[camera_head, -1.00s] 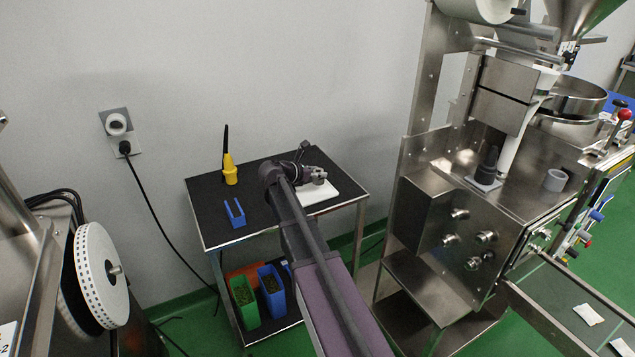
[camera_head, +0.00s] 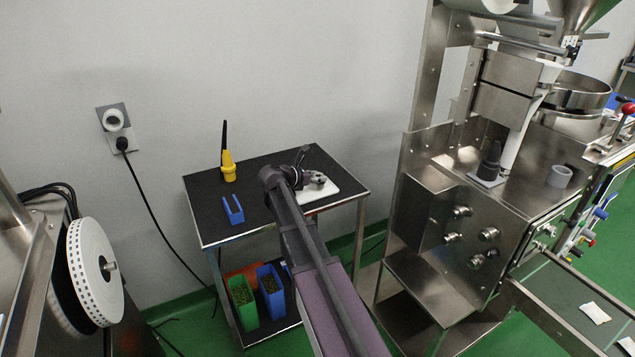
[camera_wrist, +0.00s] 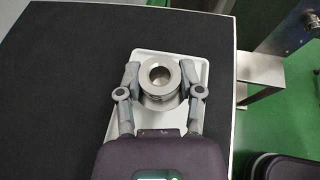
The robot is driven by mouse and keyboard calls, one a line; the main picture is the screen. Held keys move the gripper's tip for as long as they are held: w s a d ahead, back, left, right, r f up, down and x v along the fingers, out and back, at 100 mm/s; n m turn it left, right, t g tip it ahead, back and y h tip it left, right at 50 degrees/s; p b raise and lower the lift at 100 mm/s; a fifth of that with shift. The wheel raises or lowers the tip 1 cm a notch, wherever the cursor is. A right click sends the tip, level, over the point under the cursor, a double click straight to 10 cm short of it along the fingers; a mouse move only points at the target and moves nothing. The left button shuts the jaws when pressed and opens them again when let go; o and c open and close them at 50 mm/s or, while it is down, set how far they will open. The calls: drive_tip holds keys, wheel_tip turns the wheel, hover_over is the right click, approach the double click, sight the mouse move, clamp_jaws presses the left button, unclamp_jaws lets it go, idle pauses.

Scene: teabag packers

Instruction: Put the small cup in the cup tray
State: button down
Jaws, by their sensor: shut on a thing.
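The small cup (camera_wrist: 160,88) is a round metal cup with a thick rim and an open centre, in the middle of the wrist view. My gripper (camera_wrist: 159,72) is shut on it, one finger on each side. The cup tray (camera_wrist: 203,72) is a white rounded tray directly below the cup. I cannot tell whether the cup touches it. In the head view the tray (camera_head: 333,188) lies at the right of the black table top, with my gripper (camera_head: 316,180) low over it. The cup is not clear in that view.
The black-topped trolley (camera_head: 262,212) also carries a yellow tool (camera_head: 228,172) and a blue holder (camera_head: 233,209). Green (camera_head: 243,304) and blue (camera_head: 271,290) bins stand on its lower shelf. A steel machine (camera_head: 440,205) stands to the right. The left of the trolley top is mostly clear.

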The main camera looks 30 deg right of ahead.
drive_tip(key=shift+f, duration=0.15)
drive_tip(key=shift+f, duration=0.1)
drive_tip(key=shift+c, duration=1.2)
unclamp_jaws()
drive_tip(key=shift+r, duration=0.25)
drive_tip(key=shift+s+a+r, duration=0.1)
drive_tip(key=shift+a, duration=0.15)
drive_tip(key=p+v, duration=0.4)
drive_tip(key=v, duration=0.7)
drive_tip(key=shift+a+r+p, duration=0.1)
drive_tip(key=shift+a+p, duration=0.05)
drive_tip(key=shift+p, duration=0.15)
